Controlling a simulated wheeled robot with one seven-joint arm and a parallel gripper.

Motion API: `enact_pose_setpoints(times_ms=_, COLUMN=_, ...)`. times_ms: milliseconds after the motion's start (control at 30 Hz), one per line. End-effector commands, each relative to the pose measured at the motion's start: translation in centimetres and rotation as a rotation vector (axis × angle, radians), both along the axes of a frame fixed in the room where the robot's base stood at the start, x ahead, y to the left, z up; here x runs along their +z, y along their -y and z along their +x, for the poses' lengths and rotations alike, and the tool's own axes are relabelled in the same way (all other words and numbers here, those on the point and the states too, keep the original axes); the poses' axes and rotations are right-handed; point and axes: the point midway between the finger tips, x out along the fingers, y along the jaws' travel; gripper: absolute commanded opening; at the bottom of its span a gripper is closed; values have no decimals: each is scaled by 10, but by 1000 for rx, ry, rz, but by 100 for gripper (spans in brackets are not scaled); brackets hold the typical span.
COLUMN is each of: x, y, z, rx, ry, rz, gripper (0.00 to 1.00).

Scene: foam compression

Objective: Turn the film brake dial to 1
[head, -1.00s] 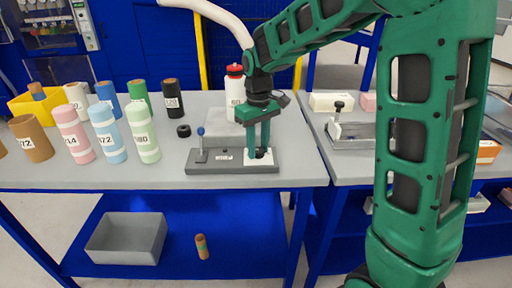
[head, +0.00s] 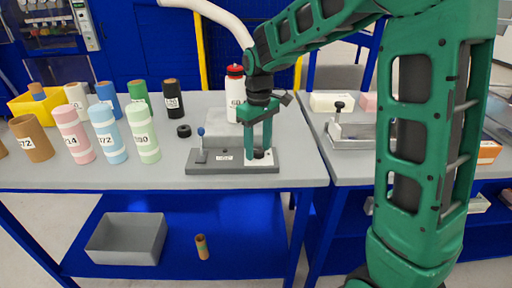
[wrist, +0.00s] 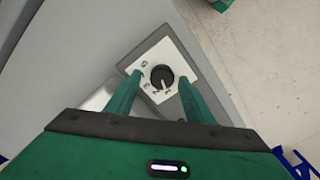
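The film brake dial (wrist: 162,77) is a round black knob on a white plate (wrist: 150,52) with printed numbers. In the wrist view its pale pointer mark points down the picture, toward the low numbers; I cannot tell exactly which one. My gripper (wrist: 161,80) is open, with one finger on each side of the dial and a visible gap on both sides. In the head view my gripper (head: 258,151) points down over the right end of the grey fixture base (head: 222,168), where the dial is partly hidden by the fingers.
A white bottle with a red cap (head: 235,98) and a grey block (head: 219,122) are behind. A second bench is at right.

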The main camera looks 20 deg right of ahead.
Motion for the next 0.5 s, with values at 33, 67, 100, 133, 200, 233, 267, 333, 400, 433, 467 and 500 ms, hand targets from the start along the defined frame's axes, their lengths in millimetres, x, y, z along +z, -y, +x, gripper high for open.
enact_pose_setpoints(times_ms=33, x=-1, y=0, z=-1, rx=1, ry=-2, rz=0, gripper=48)
enact_pose_setpoints(times_ms=67, x=-1, y=0, z=-1, rx=1, ry=-2, rz=0, gripper=48)
enact_pose_setpoints(times_ms=100, x=-1, y=0, z=-1, rx=1, ry=-3, rz=0, gripper=48)
enact_pose_setpoints(times_ms=133, x=-1, y=0, z=-1, rx=1, ry=-4, rz=0, gripper=48)
enact_pose_setpoints(times_ms=200, x=-1, y=0, z=-2, rx=1, ry=-4, rz=0, gripper=48)
enact_pose_setpoints(times_ms=233, x=0, y=0, z=-2, rx=1, ry=-5, rz=0, gripper=48)
enact_pose_setpoints(times_ms=267, x=1, y=0, z=-2, rx=1, ry=-5, rz=0, gripper=48)
enact_pose_setpoints(times_ms=333, x=6, y=-1, z=-2, rx=1, ry=-5, rz=0, gripper=48)
enact_pose_setpoints(times_ms=400, x=15, y=-1, z=-1, rx=1, ry=-4, rz=0, gripper=48)
enact_pose_setpoints(times_ms=433, x=20, y=0, z=-1, rx=1, ry=-4, rz=0, gripper=48)
enact_pose_setpoints(times_ms=467, x=25, y=-1, z=-1, rx=1, ry=-2, rz=0, gripper=48)
enact_pose_setpoints(times_ms=500, x=33, y=0, z=-1, rx=1, ry=-2, rz=0, gripper=48)
